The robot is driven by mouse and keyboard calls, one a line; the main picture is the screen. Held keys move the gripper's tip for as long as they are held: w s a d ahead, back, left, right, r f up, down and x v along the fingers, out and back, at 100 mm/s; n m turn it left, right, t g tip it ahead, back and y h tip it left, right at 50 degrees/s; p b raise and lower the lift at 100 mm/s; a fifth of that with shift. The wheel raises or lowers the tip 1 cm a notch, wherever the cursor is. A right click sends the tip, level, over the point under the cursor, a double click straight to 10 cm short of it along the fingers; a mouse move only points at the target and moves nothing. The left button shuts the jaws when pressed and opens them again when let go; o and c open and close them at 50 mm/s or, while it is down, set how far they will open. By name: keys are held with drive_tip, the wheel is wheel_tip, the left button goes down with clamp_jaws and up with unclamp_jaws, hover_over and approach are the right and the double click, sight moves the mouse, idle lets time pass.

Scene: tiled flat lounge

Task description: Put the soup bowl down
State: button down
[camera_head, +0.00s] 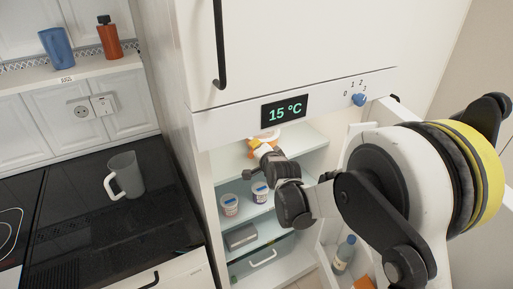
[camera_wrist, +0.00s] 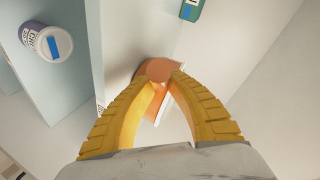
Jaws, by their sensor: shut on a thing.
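The soup bowl shows in the wrist view as an orange-brown rounded piece (camera_wrist: 159,68) between my fingertips; most of it is hidden by the fingers. My gripper (camera_wrist: 160,80) has its two yellow fingers shut on it. In the head view my gripper (camera_head: 258,146) reaches into the open fridge at the upper shelf, just under the display. A small whitish and orange shape (camera_head: 268,134), which seems to be the bowl, shows beyond the fingers. I cannot tell whether the bowl touches the shelf (camera_head: 307,138).
Two white tubs (camera_head: 229,205) stand on a lower shelf, with a grey box (camera_head: 240,237) below. The open fridge door at right holds a bottle (camera_head: 344,252). A grey mug (camera_head: 125,175) stands on the dark counter at left. The upper shelf's right part looks clear.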

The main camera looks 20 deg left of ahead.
drive_tip(key=c, duration=1.4)
unclamp_jaws()
drive_tip(key=shift+o, duration=0.2)
drive_tip(key=shift+s, duration=0.1)
